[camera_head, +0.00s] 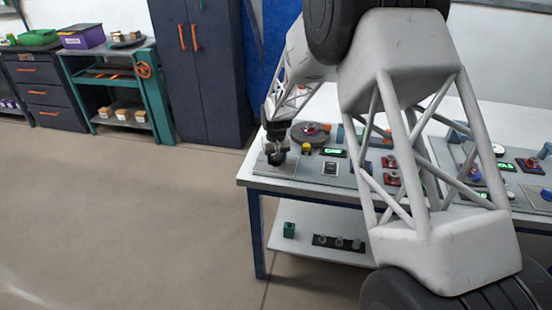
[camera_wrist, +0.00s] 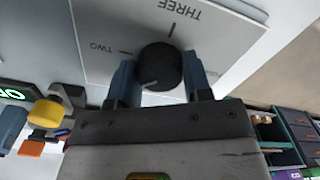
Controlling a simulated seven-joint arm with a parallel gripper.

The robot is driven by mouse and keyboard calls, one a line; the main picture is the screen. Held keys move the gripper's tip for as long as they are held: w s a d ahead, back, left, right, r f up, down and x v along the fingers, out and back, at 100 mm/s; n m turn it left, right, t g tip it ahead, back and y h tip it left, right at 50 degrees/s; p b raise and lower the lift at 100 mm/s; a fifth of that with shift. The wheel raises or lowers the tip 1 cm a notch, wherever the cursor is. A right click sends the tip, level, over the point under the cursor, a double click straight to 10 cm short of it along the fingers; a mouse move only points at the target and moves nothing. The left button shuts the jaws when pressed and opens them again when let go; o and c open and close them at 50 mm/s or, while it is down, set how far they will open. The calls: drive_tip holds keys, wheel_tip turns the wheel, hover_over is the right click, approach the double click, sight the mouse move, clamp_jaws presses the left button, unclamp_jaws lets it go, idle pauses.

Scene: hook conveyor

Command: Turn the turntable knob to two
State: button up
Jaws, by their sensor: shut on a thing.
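The turntable knob (camera_wrist: 158,66) is a round dark knob on a light grey panel (camera_wrist: 105,22). In the wrist view the word TWO with a tick lies left of it, and THREE with a tick lies above it. A short pale mark shows on the knob's lower left edge, apart from both ticks. My gripper (camera_wrist: 160,78) is shut on the knob, with a blue finger on each side. In the head view my gripper (camera_head: 276,154) is down at the bench's left end and hides the knob. The turntable (camera_head: 303,138) is a dark disc with a red thing on it.
The display (camera_head: 333,152) and a black-and-white switch (camera_head: 330,168) also show in the head view. The bench's front left edge (camera_head: 262,184) is near my gripper.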

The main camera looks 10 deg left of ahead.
drive_tip(key=m, duration=0.4)
drive_tip(key=shift+m, duration=2.2)
drive_tip(key=o, duration=0.9)
drive_tip(key=shift+r, duration=0.15)
drive_tip(key=shift+r, duration=3.75)
